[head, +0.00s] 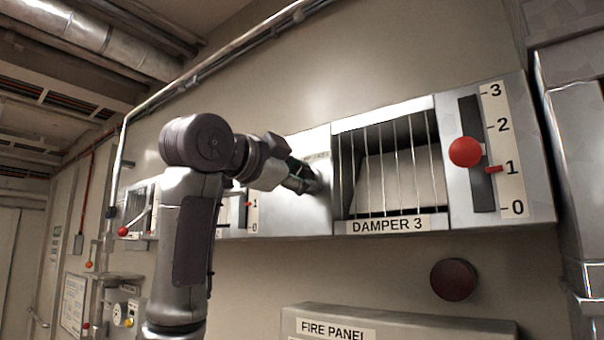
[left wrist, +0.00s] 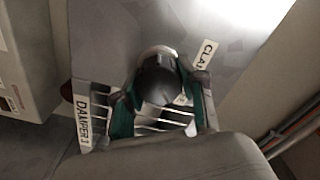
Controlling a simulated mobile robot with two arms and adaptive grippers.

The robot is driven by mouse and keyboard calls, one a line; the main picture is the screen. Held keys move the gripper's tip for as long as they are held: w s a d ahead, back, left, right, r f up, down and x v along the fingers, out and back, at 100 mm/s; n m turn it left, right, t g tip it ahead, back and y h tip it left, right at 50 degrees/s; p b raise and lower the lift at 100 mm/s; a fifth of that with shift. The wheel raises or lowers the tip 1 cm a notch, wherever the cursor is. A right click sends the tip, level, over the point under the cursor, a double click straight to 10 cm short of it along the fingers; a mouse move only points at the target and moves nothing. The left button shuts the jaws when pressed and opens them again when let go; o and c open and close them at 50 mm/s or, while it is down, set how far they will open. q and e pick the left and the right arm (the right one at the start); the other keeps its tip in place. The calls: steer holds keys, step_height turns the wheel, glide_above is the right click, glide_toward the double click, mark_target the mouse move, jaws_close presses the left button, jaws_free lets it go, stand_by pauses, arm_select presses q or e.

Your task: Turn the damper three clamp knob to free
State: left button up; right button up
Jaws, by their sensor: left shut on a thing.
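My left gripper (head: 312,184) reaches the grey panel (head: 308,218) left of the barred damper 3 opening (head: 392,165). In the left wrist view its fingers lie on both sides of a dark round clamp knob (left wrist: 157,84) and are shut on it. A label starting "CLA" (left wrist: 206,54) stands beside the knob; the rest of it is hidden. I cannot read the knob's setting. In the head view the gripper mostly covers the knob. The damper 3 label (head: 387,225) is below the bars. My right gripper is not in view.
Right of the bars is a red ball handle (head: 465,152) by a 0 to 3 scale (head: 503,150), its red pointer near 1. A dark red round knob (head: 453,279) and the fire panel (head: 400,318) are below. Pipes run along the wall above.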

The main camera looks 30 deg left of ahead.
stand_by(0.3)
arm_select(q)
steer(key=o, duration=1.1)
steer(key=shift+o, duration=0.2)
steer(key=shift+s, duration=0.15)
steer(key=s, duration=1.1)
steer(key=shift+s+a, duration=0.35)
steer(key=shift+a, duration=0.1)
